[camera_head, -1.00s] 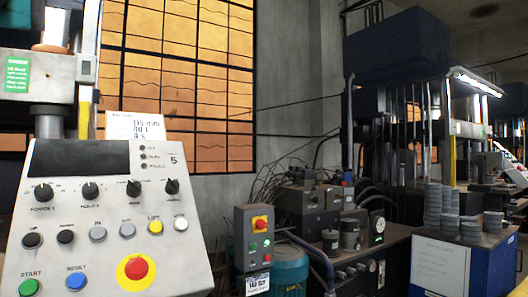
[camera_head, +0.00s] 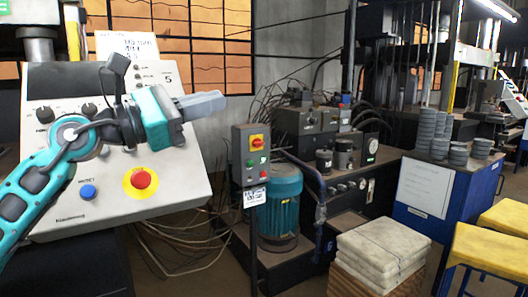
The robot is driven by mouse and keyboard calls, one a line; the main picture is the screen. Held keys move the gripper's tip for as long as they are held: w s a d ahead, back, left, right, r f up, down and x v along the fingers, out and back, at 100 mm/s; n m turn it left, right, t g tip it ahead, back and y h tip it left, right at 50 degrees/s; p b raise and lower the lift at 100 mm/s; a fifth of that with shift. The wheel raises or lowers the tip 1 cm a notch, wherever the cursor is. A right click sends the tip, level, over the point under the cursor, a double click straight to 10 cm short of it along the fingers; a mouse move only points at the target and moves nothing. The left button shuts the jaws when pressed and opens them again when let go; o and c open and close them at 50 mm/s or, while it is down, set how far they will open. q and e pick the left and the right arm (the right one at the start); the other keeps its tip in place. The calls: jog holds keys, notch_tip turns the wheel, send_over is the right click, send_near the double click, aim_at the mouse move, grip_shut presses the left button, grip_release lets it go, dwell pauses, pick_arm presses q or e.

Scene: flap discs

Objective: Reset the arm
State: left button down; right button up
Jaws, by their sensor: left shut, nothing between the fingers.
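My left arm comes in from the left in the head view, teal and dark grey, bent upward in front of the control panel (camera_head: 110,205). My left gripper (camera_head: 205,105) is shut and empty. It points right, just past the panel's upper right edge. The arm hides the panel's middle, including several knobs and buttons. The red emergency button (camera_head: 141,180) on its yellow ring and the blue reset button (camera_head: 88,192) show below the arm. The green start button is not seen. My right gripper is not in view.
A small grey switch box (camera_head: 257,155) stands on a post right of the panel. Behind it are a teal motor (camera_head: 280,205) and hydraulic machinery. A blue cabinet (camera_head: 450,200) carries stacked grey discs (camera_head: 435,130). Piled sacks (camera_head: 378,250) and yellow stools (camera_head: 490,250) stand at the lower right.

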pick_arm(q)
jog(key=s+a+f+n+t+y+p, duration=0.15)
jog(key=f+n+t+y, duration=0.25)
jog(key=f+n, duration=1.1)
jog(key=s+a+f+n+t+y, duration=0.1)
jog(key=a+f+n+t+y, duration=0.25)
jog(key=f+n, duration=1.2)
jog(key=s+a+f+n+g+y, duration=0.1)
jog(key=s+f+n+g+y, duration=0.2)
jog(key=s+f+n, duration=0.7)
jog(key=s+a+f+n+g+y+p, duration=0.1)
jog(key=s+f+n+g+y, duration=0.3)
jog(key=s+f+n, duration=0.6)
notch_tip(320, 180, down, 4)
jog(key=shift+s+a+f, duration=0.25)
jog(key=shift+s+a, duration=0.4)
jog(key=shift+a, duration=0.1)
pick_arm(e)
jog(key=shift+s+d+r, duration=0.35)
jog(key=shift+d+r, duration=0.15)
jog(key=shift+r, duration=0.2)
pick_arm(q)
jog(key=shift+y, duration=0.25)
